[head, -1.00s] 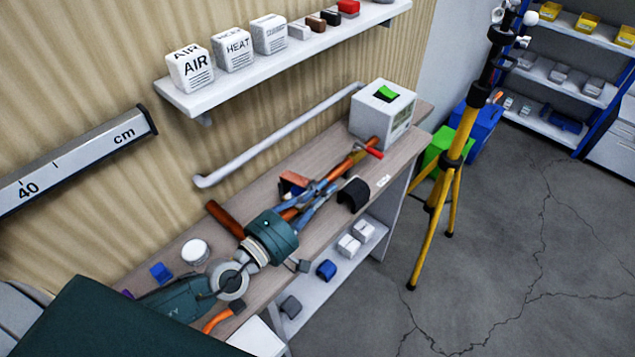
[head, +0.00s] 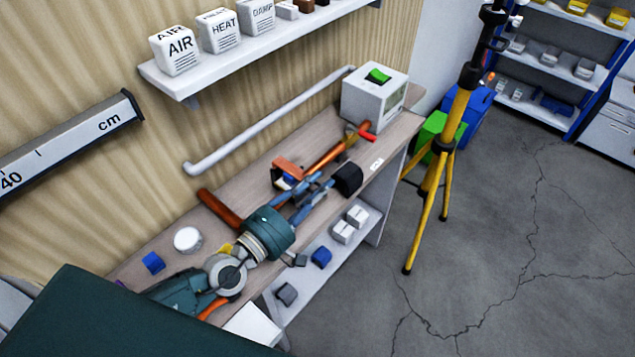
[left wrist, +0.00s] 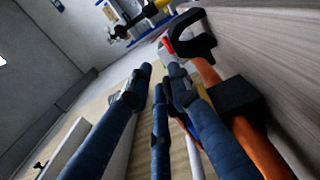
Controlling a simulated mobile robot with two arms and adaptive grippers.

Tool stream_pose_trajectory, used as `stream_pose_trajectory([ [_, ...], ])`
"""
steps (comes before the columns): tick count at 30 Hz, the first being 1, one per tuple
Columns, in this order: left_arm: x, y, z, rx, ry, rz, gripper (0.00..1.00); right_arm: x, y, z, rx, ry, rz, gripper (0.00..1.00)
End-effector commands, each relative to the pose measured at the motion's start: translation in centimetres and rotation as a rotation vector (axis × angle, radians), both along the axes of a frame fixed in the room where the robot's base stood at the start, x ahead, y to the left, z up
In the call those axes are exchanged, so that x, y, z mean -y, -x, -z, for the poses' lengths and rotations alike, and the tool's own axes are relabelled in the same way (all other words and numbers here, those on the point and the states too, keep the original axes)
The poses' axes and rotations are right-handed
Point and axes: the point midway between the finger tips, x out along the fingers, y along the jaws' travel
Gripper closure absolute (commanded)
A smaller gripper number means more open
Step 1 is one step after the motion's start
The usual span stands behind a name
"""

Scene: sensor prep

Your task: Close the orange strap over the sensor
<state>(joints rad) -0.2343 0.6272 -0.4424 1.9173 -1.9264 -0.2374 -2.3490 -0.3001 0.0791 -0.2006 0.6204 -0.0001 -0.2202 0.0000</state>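An orange-brown pipe (head: 325,158) lies along the bench and passes behind my left gripper. My left gripper (head: 322,180) is over the bench, its blue fingers parted and nothing visible between them. In the left wrist view the fingers (left wrist: 160,72) also show apart, beside the orange pipe (left wrist: 262,150). A small orange piece (head: 288,168) with blue and white parts sits just behind the fingers; I cannot tell whether it is the strap or the sensor. A black curved piece (head: 347,180) stands near the bench's front edge. It appears C-shaped in the left wrist view (left wrist: 208,38). My right gripper is not in view.
A red lever (head: 367,134) is at the pipe's far end, before a white box (head: 375,98) with a green switch. A white jar (head: 187,239) and a blue block (head: 152,263) are at left. A yellow tripod (head: 432,195) stands right of the bench.

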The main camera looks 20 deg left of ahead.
Motion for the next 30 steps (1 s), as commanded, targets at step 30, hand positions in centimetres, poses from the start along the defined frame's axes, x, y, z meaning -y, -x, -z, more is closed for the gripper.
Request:
stream_pose_trajectory([
  [30, -4.4, 10.4, 0.0, 0.006, -0.003, -0.002, 0.74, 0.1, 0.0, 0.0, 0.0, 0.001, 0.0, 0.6],
])
